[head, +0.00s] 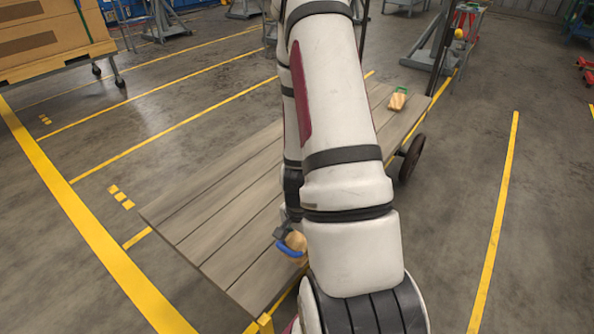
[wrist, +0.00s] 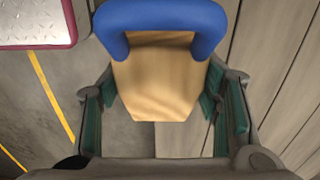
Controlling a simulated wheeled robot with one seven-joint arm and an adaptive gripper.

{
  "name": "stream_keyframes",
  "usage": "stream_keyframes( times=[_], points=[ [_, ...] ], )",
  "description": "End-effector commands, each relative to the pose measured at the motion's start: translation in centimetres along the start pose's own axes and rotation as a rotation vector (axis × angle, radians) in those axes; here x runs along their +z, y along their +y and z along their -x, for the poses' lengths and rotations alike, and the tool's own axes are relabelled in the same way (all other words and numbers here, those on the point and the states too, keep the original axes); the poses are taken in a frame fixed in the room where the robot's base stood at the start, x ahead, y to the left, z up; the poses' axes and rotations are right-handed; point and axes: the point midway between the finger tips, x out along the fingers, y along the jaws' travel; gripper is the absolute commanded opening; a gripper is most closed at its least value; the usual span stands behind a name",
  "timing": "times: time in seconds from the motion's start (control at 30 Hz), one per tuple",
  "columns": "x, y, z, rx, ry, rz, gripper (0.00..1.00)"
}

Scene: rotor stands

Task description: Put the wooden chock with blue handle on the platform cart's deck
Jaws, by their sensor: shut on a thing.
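The wooden chock with blue handle (wrist: 158,85) is between the fingers of my gripper (wrist: 162,100), which is shut on its sides. Its blue handle arches across the top of the wrist view. In the head view the chock (head: 296,241) shows beside my arm, over the near right edge of the platform cart's deck (head: 205,215). My arm hides most of the gripper there. In the wrist view the deck's grey planks (wrist: 275,45) lie right of and below the chock, with floor to the left. I cannot tell whether the chock touches the deck.
A second wooden chock with a green handle (head: 397,100) lies at the deck's far end. A dark cart wheel (head: 412,158) stands at the right. The deck's left part is bare. Cardboard boxes (head: 50,38) and grey stands (head: 162,20) are farther back.

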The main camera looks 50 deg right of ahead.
Motion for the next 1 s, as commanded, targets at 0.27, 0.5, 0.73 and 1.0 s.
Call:
stream_keyframes(
  times=[0.27, 0.5, 0.73, 1.0],
  points=[
    [-0.4, -6.8, -0.7, -0.004, 0.003, 0.01, 0.19],
    [-0.7, -12.1, -1.2, -0.003, 0.002, 0.008, 0.19],
    [-0.9, -14.1, -1.3, -0.001, 0.0, 0.006, 0.19],
    [-0.9, -14.9, -3.8, 0.001, -0.002, 0.004, 0.19]
  ],
)
